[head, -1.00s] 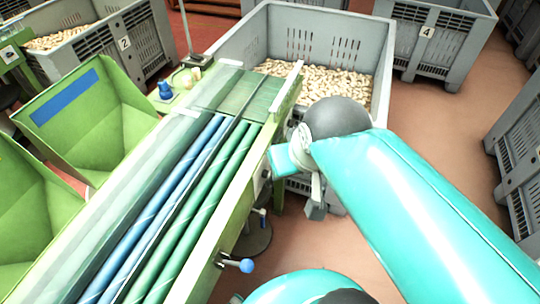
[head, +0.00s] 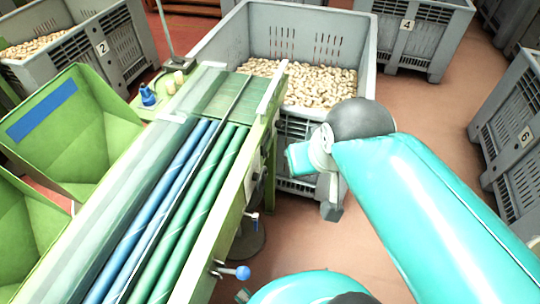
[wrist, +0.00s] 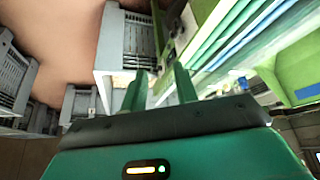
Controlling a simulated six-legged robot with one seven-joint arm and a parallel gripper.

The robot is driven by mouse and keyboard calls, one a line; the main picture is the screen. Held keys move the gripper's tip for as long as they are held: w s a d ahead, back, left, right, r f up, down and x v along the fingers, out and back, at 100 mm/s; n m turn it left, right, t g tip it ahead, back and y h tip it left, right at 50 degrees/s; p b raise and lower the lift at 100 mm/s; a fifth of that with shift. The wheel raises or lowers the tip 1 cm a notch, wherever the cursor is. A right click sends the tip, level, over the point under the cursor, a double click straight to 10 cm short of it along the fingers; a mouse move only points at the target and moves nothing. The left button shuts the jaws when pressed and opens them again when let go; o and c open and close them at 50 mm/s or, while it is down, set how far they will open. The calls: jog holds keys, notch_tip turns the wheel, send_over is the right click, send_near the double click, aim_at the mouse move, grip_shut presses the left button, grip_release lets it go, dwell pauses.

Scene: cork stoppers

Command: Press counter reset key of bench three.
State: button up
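A green sorting bench (head: 236,218) with blue and green rollers runs diagonally through the left half of the head view. No number shows on it. Its right side carries small fittings, a blue-ball lever (head: 240,272) and a small knob (head: 253,217); I cannot make out which part is the counter reset key. In the wrist view the bench (wrist: 208,22) is at upper right. My gripper (wrist: 158,84) shows two green fingers standing apart with nothing between them.
A grey crate of corks (head: 232,32) stands behind the bench end. Crates marked 2 (head: 118,68), 4 (head: 432,40) and 6 (head: 512,165) stand around. Green hoppers (head: 75,150) are at left. Red-brown floor (head: 430,115) is open at right.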

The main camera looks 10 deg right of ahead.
grip_shut()
dwell(1.5)
